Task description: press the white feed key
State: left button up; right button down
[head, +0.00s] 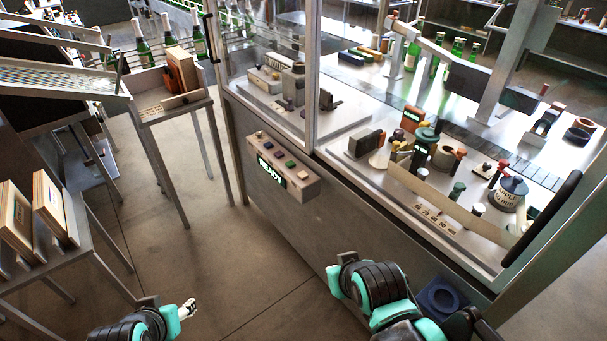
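A grey control box (310,188) juts from the front of the machine, left of the middle in the head view. Its sloped top carries a row of small coloured keys (279,153), including a green one and a pale one (303,174) at the near end. They are too small to be sure which is the white feed key. A lit display (271,172) on its front reads READY. My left gripper (188,309) shows only as a small black-and-white tip low at the left, well below the box and apart from it.
A glass-fronted machine cabinet (265,60) stands above the box. Its worktable (370,195) at the right holds tools, stamps and jars. A small stand (172,104) and a rack with wooden boards (50,208) are at the left. The floor below the box is clear.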

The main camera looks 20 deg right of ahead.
aim_at(302, 176)
jog(key=i+z, duration=0.1)
jog(key=z, duration=0.65)
jog(key=i+j+z, duration=0.3)
jog(key=j+z, duration=0.15)
jog(key=j, duration=0.2)
jog(key=i+j+z, duration=0.2)
jog(key=j, duration=0.15)
jog(key=j+z, duration=0.25)
jog(key=i+j, duration=0.1)
jog(key=j, duration=0.45)
jog(key=i+j, duration=0.1)
jog(key=j, duration=0.5)
jog(key=i+j, duration=0.1)
jog(key=j, duration=0.45)
jog(key=z, duration=0.05)
